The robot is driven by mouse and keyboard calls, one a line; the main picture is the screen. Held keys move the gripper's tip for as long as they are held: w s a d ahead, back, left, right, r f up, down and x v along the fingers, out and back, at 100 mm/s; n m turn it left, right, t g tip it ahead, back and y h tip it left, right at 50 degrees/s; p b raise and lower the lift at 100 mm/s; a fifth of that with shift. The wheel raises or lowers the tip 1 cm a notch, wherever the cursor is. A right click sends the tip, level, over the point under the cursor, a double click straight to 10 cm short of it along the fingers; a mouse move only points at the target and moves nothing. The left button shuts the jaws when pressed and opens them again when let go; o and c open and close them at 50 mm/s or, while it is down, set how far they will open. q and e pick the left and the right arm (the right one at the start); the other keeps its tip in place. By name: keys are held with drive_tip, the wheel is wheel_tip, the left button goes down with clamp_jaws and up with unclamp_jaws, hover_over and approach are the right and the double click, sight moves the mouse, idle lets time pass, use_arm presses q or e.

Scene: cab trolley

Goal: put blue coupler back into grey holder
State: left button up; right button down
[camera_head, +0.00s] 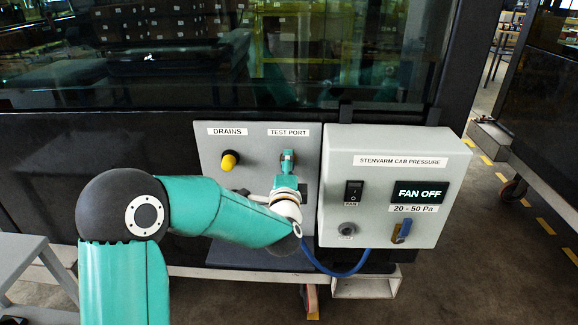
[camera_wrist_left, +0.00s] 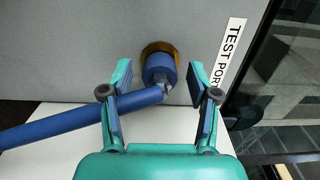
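The blue coupler (camera_wrist_left: 160,68) sits on a brass fitting (camera_wrist_left: 158,48) at the test port in the left wrist view, with a blue hose (camera_wrist_left: 85,118) running off to the left. My left gripper (camera_wrist_left: 158,75) is open, its two fingers on either side of the coupler with gaps visible. In the head view my left gripper (camera_head: 288,158) is at the test port and hides the coupler. A round grey fitting (camera_head: 348,229) on the control box may be the grey holder; I cannot tell for sure. My right gripper is not in view.
The grey control box (camera_head: 340,165) stands right of the test port, with a black switch (camera_head: 353,192), a "FAN OFF" display (camera_head: 419,192) and a blue-handled brass part (camera_head: 402,232). A yellow knob (camera_head: 229,160) is left of the port. The hose (camera_head: 345,274) loops below the box.

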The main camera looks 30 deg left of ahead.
use_arm(q)
clamp_jaws()
drive_tip(key=shift+v, duration=3)
